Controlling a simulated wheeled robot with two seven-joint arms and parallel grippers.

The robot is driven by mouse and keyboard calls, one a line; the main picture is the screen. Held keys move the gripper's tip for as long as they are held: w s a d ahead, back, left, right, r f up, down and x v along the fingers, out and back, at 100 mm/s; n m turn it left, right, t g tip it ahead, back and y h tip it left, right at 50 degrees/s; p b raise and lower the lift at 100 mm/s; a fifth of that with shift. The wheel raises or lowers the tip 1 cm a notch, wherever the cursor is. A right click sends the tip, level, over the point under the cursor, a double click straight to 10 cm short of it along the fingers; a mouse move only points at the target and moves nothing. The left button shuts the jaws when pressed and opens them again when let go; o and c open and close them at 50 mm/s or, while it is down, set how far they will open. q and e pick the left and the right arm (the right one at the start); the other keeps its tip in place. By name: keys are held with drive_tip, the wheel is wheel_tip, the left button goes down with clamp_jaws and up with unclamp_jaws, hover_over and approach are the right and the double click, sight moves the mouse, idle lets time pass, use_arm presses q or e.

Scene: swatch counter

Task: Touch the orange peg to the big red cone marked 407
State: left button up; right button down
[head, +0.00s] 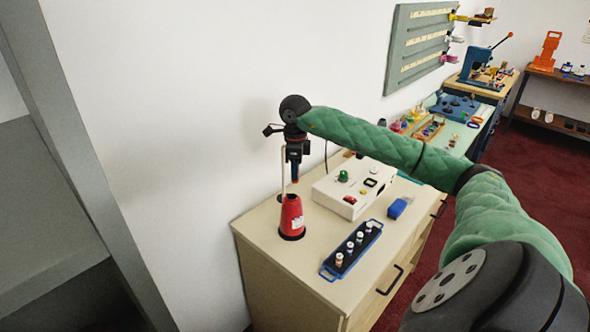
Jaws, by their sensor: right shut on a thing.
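A red cone (291,218) with a dark base and a white label stands upright near the left end of the wooden counter. The number on its label is too small to read. A thin pale rod rises beside and above its top. My right gripper (295,178) points down just above the cone's top, apart from it as far as I can see. It is shut on a small slim thing, mostly hidden, with dark blue and reddish patches showing. I cannot make out an orange peg clearly. My left gripper is not in view.
A blue rack (330,268) with several white-topped vials stands in front of the cone. A white box (326,190) with coloured parts and a blue block (397,208) sit to the right. My right arm crosses above the counter (292,270). A wall stands close behind.

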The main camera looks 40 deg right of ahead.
drive_tip(key=shift+a+f, duration=0.1)
drive_tip(key=shift+f, duration=0.05)
drive_tip(key=shift+s+d+f, duration=0.1)
drive_tip(key=shift+d+f, duration=0.25)
drive_tip(key=shift+f, duration=0.35)
drive_tip(key=shift+a+f+b, duration=0.2)
drive_tip(key=shift+f+b, duration=0.1)
drive_tip(key=shift+f, duration=0.45)
drive_tip(key=shift+d+f, duration=0.1)
drive_tip(key=shift+f, duration=0.35)
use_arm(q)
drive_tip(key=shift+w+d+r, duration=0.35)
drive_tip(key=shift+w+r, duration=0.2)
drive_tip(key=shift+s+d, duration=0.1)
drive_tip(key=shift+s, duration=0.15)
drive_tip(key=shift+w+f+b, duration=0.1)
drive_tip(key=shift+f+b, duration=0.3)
use_arm(e)
drive_tip(key=shift+f, duration=0.35)
